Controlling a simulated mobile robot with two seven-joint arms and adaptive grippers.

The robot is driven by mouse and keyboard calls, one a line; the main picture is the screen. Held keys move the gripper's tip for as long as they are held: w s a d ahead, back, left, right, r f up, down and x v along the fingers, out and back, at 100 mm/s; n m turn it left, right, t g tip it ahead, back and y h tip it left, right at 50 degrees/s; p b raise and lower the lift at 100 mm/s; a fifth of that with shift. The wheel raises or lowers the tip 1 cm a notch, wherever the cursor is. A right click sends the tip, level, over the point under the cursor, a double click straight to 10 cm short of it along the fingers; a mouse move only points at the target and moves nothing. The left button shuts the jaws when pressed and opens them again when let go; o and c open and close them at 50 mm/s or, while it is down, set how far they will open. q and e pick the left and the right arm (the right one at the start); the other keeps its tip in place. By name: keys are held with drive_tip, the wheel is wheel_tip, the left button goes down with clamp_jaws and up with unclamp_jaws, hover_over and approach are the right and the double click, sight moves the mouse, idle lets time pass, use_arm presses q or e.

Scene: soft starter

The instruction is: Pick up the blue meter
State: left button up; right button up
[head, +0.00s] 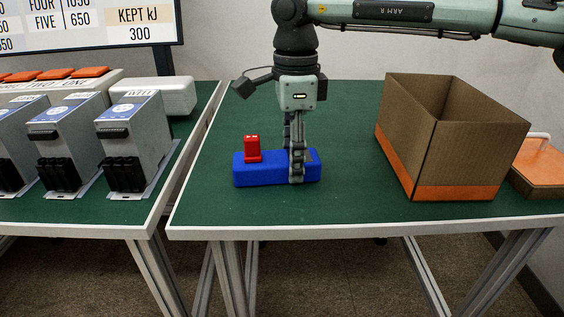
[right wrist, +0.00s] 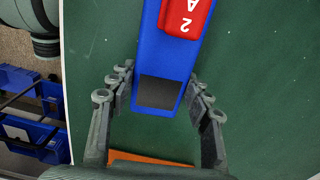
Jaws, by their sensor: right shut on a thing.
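The blue meter (head: 270,172) is a long blue block lying flat on the right green-topped table. A red block (head: 252,150) stands on its left part. My right gripper (head: 296,178) points straight down and is shut on the right part of the meter, with fingers on its near and far sides. In the right wrist view the meter (right wrist: 165,62) lies between the two fingers (right wrist: 162,80), with a dark patch at its near end and the red block (right wrist: 187,14) marked "2" and "A" at the top. The meter appears to rest on the table. My left gripper is out of view.
An open cardboard box (head: 440,150) with an orange lower band stands to the right. An orange-topped item (head: 540,165) is beyond it. A left table holds several grey soft-starter units (head: 135,140) and a white case (head: 165,95). A narrow gap separates the tables.

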drive_tip(key=shift+r, duration=0.7)
wheel_tip(320, 180, up, 3)
drive_tip(key=shift+f, duration=0.2)
use_arm(q)
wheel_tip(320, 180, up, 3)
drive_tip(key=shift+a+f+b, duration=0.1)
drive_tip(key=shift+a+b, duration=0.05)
drive_tip(key=shift+b, duration=0.5)
use_arm(e)
drive_tip(key=s+a+r, duration=0.5)
drive_tip(key=a+r, duration=0.2)
drive_tip(key=a, duration=0.3)
drive_tip(key=shift+s+a, duration=0.15)
drive_tip(key=shift+s, duration=0.1)
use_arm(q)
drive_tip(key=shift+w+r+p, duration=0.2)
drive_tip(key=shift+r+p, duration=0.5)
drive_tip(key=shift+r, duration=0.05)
use_arm(e)
drive_tip(key=w+d, duration=0.5)
drive_tip(key=d, duration=0.5)
drive_tip(key=shift+w+d, duration=0.2)
drive_tip(key=shift+w, duration=0.05)
